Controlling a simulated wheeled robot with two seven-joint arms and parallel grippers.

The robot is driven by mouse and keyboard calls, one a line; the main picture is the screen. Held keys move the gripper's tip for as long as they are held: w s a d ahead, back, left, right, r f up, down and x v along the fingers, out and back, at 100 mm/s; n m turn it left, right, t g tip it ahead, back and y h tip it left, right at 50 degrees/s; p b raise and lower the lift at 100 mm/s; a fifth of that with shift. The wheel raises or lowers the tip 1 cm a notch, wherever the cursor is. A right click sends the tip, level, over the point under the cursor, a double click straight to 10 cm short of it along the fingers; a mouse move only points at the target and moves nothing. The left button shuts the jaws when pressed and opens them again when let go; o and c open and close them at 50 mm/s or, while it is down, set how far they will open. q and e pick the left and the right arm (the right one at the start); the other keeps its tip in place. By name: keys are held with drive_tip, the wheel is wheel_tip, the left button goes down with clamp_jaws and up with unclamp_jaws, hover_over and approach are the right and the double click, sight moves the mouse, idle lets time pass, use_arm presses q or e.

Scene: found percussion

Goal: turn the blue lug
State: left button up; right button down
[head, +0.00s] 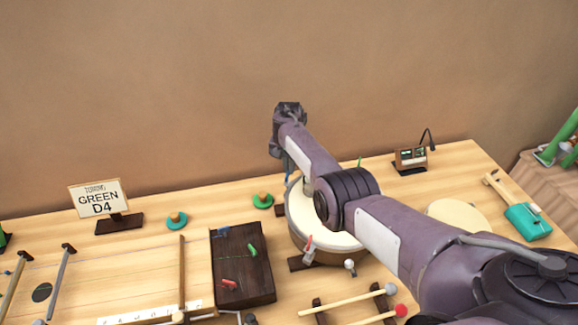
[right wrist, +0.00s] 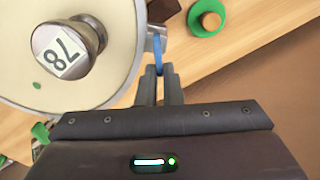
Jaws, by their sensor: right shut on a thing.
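The drum with a cream head (head: 328,228) stands on the table, partly hidden by my right arm; its head also fills the upper left of the right wrist view (right wrist: 112,84). The blue lug (right wrist: 158,50) is at the drum's rim in the right wrist view. My right gripper (right wrist: 159,78) is shut on it, with the fingertips at the lug. A red lug (head: 309,243) and a pale lug (head: 350,265) show on the near rim. A green lug (right wrist: 40,132) shows in the right wrist view.
A sign reading "GREEN D4" (head: 99,199) stands at the left. A metal weight marked 78 (right wrist: 90,35) sits on the drumhead. A small device (head: 411,157) stands behind the drum. A dark wooden block (head: 238,270) and mallets (head: 345,302) lie nearby.

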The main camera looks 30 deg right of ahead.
drive_tip(key=c, duration=1.6)
unclamp_jaws()
drive_tip(key=shift+r, duration=3.85)
